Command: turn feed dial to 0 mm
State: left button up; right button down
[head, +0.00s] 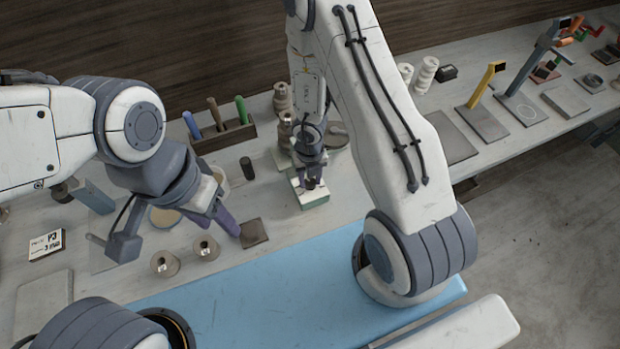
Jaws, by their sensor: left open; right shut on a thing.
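A small white and green box (314,198) stands on the bench near the middle of the head view. My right gripper (311,180) points down over its top and is shut on a small dark knob there, which looks like the feed dial. The fingers hide most of the knob, and I cannot read any scale or setting. My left gripper (222,212) is open, tilted downward over the bench left of the box, apart from it. Nothing shows between its fingers.
A wooden rack (223,136) with coloured handles stands behind. Two metal spools (165,264) and a dark square plate (253,233) lie near my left gripper. A blue mat (270,300) covers the front. Tool stands (484,85) line the bench at right.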

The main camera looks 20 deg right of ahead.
jog(key=shift+n, duration=0.3)
jog(key=n, duration=0.4)
jog(key=shift+n, duration=0.3)
jog(key=n, duration=0.4)
jog(key=shift+n, duration=0.4)
jog(key=shift+a, duration=0.1)
jog(key=shift+c, duration=2.2)
grip_release()
jog(key=shift+r, duration=0.15)
